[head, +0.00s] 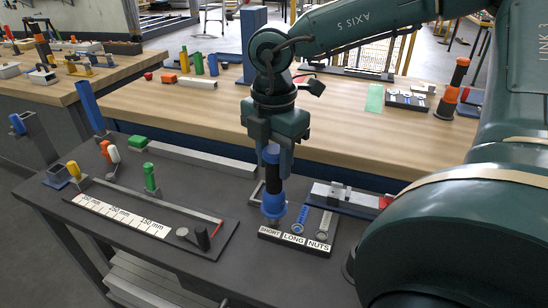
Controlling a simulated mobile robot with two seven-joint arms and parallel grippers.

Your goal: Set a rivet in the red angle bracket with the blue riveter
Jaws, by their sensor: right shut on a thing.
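My right gripper (270,146) points down and is shut on the blue riveter (272,203), a blue and black tool held upright. The riveter's lower end is over the SHORT compartment of a small black tray (293,243) labelled SHORT, LONG and NUTS. I cannot tell whether its tip touches anything in there. A small red piece (385,202) shows at the right end of a grey metal fixture (345,197), partly cut off by my arm. I cannot tell whether it is the red angle bracket. My left gripper is out of view.
A measuring fixture with a white scale (122,215) lies on the dark bench to the left. Green, orange-white and yellow-handled tools stand behind it. A wooden table (210,100) with blocks and an orange-black tool (450,90) is beyond.

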